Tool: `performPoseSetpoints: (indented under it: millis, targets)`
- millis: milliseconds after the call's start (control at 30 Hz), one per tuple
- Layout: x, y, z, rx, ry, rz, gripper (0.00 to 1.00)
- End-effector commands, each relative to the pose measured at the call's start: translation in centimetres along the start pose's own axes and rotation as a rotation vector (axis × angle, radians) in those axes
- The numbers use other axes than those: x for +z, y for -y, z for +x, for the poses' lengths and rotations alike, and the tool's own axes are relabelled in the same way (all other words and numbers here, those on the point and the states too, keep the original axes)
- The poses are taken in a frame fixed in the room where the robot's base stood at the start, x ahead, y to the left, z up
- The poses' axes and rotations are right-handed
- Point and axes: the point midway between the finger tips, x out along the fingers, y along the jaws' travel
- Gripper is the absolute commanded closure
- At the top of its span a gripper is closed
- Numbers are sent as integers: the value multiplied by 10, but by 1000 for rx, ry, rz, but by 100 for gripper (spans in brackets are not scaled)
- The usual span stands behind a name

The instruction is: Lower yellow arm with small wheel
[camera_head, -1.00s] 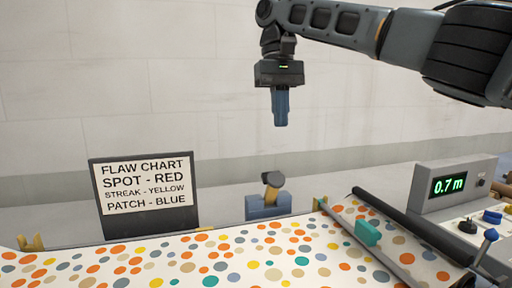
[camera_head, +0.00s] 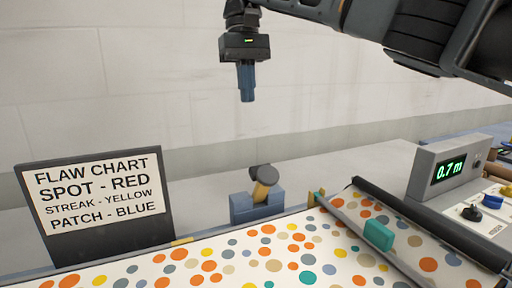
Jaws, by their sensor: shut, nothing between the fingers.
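The yellow arm (camera_head: 262,189) stands tilted up from a blue block (camera_head: 246,208) behind the far edge of the patterned sheet. A small dark grey wheel (camera_head: 259,171) sits at its upper end. My gripper (camera_head: 247,98) hangs above and slightly left of the wheel, pointing down. Its blue fingers are together and hold nothing. There is a clear gap between the fingertips and the wheel.
A flaw chart sign (camera_head: 98,203) stands at the left. The dotted sheet (camera_head: 235,268) fills the front. A dark roller (camera_head: 430,222), a teal block (camera_head: 379,235) and a grey display box reading 0.7 m (camera_head: 448,167) are at the right.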

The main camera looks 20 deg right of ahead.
Motion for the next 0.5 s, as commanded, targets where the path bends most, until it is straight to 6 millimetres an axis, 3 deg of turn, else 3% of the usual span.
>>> performPoseSetpoints:
  millis: [500]
  targets:
    - [1, -1, 95, 1, 3, 0, 100]
